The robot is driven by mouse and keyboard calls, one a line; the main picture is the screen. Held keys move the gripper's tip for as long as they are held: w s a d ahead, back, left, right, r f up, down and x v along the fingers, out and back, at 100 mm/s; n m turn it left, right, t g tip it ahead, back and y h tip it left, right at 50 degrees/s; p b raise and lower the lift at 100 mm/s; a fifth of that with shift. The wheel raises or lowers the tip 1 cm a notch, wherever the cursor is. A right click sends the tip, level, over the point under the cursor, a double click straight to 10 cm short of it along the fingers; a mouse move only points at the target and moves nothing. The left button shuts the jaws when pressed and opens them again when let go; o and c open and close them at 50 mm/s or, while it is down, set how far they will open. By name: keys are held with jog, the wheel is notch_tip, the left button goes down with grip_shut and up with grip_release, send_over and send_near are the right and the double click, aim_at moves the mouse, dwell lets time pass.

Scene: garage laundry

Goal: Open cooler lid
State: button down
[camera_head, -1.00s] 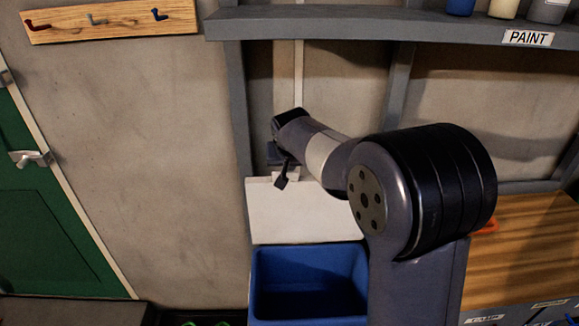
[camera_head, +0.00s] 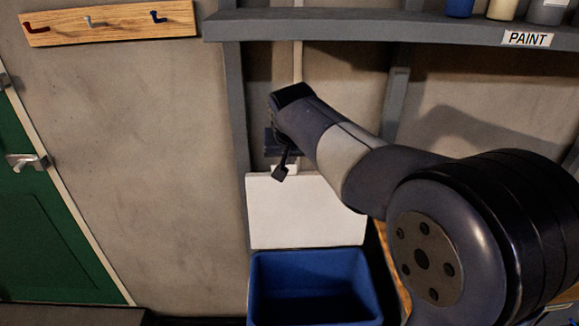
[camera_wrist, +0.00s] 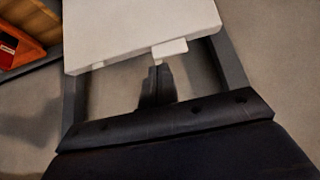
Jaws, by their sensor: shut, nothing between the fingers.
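The blue cooler (camera_head: 315,262) stands low in the middle of the head view, with its inside showing. Its white lid (camera_head: 305,212) stands raised at the back, close to upright against the wall. The lid also shows in the wrist view (camera_wrist: 130,30), with a small white tab (camera_wrist: 170,48) on its edge. My gripper (camera_head: 281,173) is at the lid's top edge by this tab. In the wrist view my gripper (camera_wrist: 158,70) is shut and empty, its fingertips right at the tab. I cannot tell whether they touch it.
A grey shelf (camera_head: 400,27) with paint containers runs above my arm. A hook rack (camera_head: 110,20) hangs on the wall at upper left. A green door (camera_head: 55,225) is at the left. The wall between door and cooler is clear. An orange object (camera_wrist: 20,45) shows in the wrist view.

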jog(key=v, duration=0.2)
jog(key=shift+s+r, duration=0.2)
jog(key=shift+r, duration=0.05)
jog(key=w+p+x, duration=0.1)
jog(key=p+x, duration=0.1)
jog(key=x, duration=0.9)
jog(key=shift+w, duration=0.2)
jog(key=shift+r, duration=0.1)
jog(key=shift+s, duration=0.1)
